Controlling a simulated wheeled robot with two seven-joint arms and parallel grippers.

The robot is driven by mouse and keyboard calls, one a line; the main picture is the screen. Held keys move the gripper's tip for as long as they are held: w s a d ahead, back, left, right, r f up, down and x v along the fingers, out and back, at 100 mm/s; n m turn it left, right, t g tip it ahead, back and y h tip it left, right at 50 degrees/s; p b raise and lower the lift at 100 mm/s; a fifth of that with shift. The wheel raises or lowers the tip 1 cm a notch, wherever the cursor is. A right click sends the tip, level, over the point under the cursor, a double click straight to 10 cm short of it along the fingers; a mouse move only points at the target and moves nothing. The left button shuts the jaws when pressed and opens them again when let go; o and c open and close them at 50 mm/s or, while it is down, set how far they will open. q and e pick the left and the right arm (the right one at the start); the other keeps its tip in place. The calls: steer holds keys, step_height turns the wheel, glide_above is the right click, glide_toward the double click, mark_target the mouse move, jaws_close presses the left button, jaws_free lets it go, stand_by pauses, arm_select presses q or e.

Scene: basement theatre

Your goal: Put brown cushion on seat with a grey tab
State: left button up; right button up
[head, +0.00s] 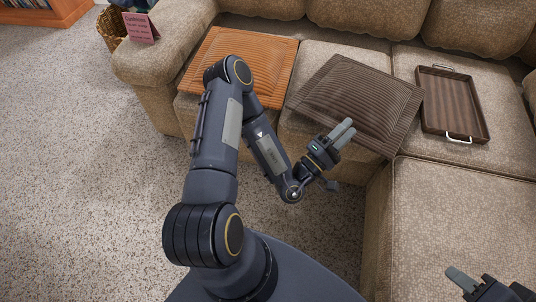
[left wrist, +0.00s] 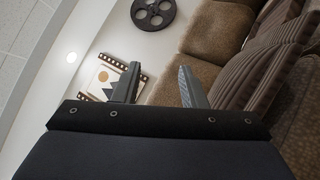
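The brown cushion (head: 355,92), dark and ribbed, lies across the middle sofa seat (head: 318,54), its right part reaching the gap to the right-hand seat. My left gripper (head: 345,132) is over the cushion's near edge, its fingers apart with nothing between them. In the left wrist view, the left fingers (left wrist: 158,82) are spread, and striped brown fabric (left wrist: 262,72) shows to their right. My right gripper (head: 462,280) is cut off at the lower right.
An orange cushion (head: 262,50) lies on the left seat. A wooden tray (head: 452,103) with metal handles lies on the right seat. A pink sign (head: 141,27) stands on the left armrest. A sofa section (head: 460,215) extends forward at right; carpet (head: 90,150) at left is clear.

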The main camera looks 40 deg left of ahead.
arm_select(q)
steer(key=s+d+r+m+g+h, duration=0.2)
steer(key=r+m+g+h, duration=0.15)
steer(key=r+h, duration=0.2)
steer(key=s+d+r+m+g+h, duration=0.2)
steer(key=r+m+h, duration=0.3)
steer(key=h, duration=0.2)
steer(key=s+d+r+m+g+h, duration=0.2)
steer(key=s+r+m+g, duration=0.1)
steer(key=s+m+g, duration=0.4)
steer(key=s+d+r+m+g+h, duration=0.1)
steer(key=s+d+r+m+g, duration=0.2)
steer(key=g, duration=0.6)
steer(key=s+a+f+m+g+y, duration=0.2)
steer(key=s+a+f+g+y, duration=0.1)
steer(key=s+y, duration=0.5)
steer(key=s+a+f+n+t+y, duration=0.2)
steer(key=a+n+t+y, duration=0.3)
steer(key=a, duration=0.9)
steer(key=t+y, duration=0.3)
steer(key=y, duration=0.1)
steer(key=shift+s+a+f+y, duration=0.15)
steer(key=shift+s+f+y, duration=0.1)
steer(key=shift+y, duration=0.1)
